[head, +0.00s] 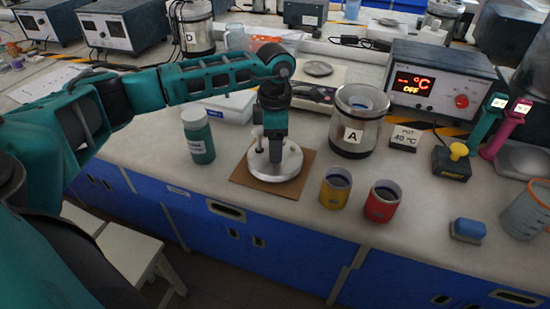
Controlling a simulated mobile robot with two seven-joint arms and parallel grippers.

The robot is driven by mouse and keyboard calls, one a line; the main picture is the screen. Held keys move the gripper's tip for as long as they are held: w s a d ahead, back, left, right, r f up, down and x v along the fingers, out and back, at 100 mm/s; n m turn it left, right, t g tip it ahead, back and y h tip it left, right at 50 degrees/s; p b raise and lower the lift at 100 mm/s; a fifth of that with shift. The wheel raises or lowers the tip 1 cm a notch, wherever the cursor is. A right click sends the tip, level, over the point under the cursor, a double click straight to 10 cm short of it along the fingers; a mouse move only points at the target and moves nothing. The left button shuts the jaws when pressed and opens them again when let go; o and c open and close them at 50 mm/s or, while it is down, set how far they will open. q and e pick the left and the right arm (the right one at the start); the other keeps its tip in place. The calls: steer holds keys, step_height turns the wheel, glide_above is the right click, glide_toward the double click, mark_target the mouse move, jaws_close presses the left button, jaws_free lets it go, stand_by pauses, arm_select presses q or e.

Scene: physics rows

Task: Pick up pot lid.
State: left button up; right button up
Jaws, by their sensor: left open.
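The pot lid (290,164) is a round silver disc lying flat on a brown square mat (291,190) near the front of the bench. My left gripper (267,150) points straight down over the middle of the lid and is open. Its fingers hide part of the lid's centre. I cannot tell whether they touch the lid. A silver pot (350,147) labelled A stands behind and to the right of the lid. My right gripper is not in view.
A heater box (440,75) reading OFF sits behind.

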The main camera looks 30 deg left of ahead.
arm_select(q)
steer(key=shift+c, duration=0.3)
jaws_close()
steer(key=shift+r, duration=0.1)
